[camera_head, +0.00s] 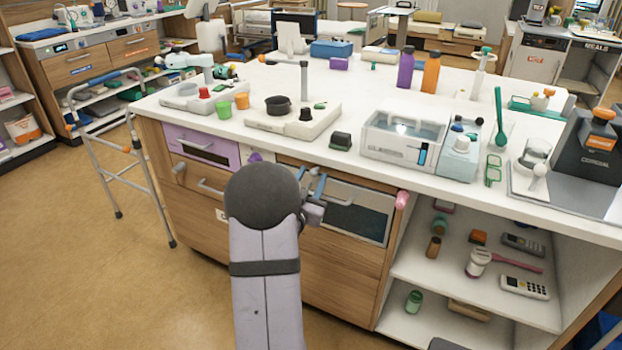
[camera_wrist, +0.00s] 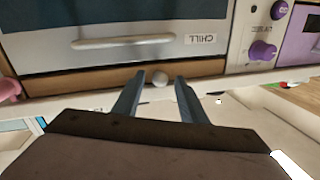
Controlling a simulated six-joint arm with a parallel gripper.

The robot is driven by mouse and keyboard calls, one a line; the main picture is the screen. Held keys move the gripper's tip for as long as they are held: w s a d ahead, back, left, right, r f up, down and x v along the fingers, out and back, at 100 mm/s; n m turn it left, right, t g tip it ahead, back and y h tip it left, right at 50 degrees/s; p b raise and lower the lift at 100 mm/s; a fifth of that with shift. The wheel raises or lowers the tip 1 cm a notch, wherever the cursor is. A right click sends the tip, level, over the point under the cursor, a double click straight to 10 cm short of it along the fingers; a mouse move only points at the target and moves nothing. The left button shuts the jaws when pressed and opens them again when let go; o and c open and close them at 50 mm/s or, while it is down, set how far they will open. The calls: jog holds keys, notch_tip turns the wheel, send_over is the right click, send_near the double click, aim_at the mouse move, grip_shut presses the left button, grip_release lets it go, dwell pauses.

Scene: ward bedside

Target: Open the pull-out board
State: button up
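The pull-out board shows as a thin wooden strip (camera_wrist: 95,92) under the countertop, above a drawer marked CHILL; the wrist view is upside down. A small pale round knob (camera_wrist: 160,79) sits on the strip. The strip is flush with the cabinet front. My gripper (camera_head: 312,175) is at the cabinet front, its two fingers apart. In the wrist view the knob shows between the fingertips, with nothing visibly clamped; I cannot tell whether they touch it. In the head view my arm and gripper hide the knob and part of the strip.
The CHILL drawer (camera_wrist: 80,60) has a pale bar handle (camera_wrist: 120,41). A pink knob (camera_head: 402,199) juts out to the right, and a purple panel (camera_head: 200,145) is at left. Open shelves (camera_head: 470,235) stand at right. A walking frame (camera_head: 120,140) stands left; the floor in front is clear.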

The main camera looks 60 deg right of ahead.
jog(key=shift+c, duration=0.5)
grip_shut()
jog(key=a, duration=1.3)
jog(key=shift+a+b, duration=0.4)
jog(key=shift+o, duration=0.5)
grip_release()
notch_tip(320, 180, up, 10)
jog(key=p, duration=0.3)
